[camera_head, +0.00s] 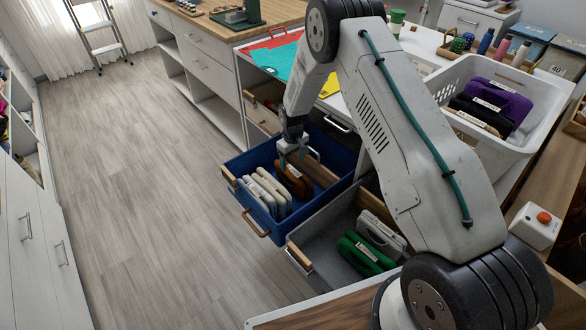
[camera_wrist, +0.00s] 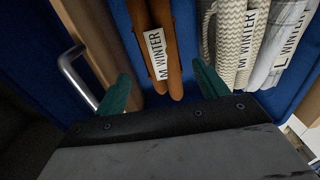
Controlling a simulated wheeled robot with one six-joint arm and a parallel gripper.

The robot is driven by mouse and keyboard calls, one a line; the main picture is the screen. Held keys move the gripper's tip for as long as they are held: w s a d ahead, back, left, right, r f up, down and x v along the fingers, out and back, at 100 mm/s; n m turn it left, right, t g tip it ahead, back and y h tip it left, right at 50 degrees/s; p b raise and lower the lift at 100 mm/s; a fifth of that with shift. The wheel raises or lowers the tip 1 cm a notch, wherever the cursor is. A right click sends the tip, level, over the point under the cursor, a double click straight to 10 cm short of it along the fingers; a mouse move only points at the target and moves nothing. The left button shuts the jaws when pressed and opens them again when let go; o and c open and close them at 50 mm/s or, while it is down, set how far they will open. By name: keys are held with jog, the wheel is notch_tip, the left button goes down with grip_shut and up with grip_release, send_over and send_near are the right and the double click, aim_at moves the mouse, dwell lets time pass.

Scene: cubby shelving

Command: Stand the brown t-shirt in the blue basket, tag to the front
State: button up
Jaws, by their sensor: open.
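The brown t-shirt (camera_head: 291,181) stands folded on edge in the blue basket (camera_head: 302,214), beside several pale folded garments (camera_head: 264,194). In the wrist view the brown t-shirt (camera_wrist: 164,72) shows a white tag reading "M WINTER" on its near edge, facing the wrist camera. My gripper (camera_head: 293,152) is low over the basket at the brown t-shirt. In the wrist view its two green fingers (camera_wrist: 161,69) are open, one on each side of the shirt's end, with gaps visible between fingers and cloth. The shirt's far end is cut off there.
A grey drawer (camera_head: 326,243) with green and grey folded garments is open beside the basket. A white basket (camera_head: 534,132) with purple and black garments stands on the counter at right. A wood strip and metal handle (camera_wrist: 77,73) lie left of the fingers. The floor at left is clear.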

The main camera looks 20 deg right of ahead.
jog(key=s+r+m, duration=0.1)
jog(key=s+r, duration=0.4)
jog(key=r, duration=0.7)
jog(key=s+d+r, duration=0.1)
jog(key=s+r, duration=0.3)
jog(key=r, duration=0.8)
jog(key=s+r+m, duration=0.1)
jog(key=s+r, duration=0.4)
jog(key=r, duration=0.7)
jog(key=s+d+r+m+t, duration=0.1)
jog(key=s+r, duration=0.8)
jog(key=s, duration=0.5)
jog(key=s+m, duration=0.1)
jog(key=s, duration=1.7)
jog(key=shift+s+d+r+m, duration=0.2)
jog(key=shift+d+r+m, duration=0.1)
jog(key=shift+r, duration=0.15)
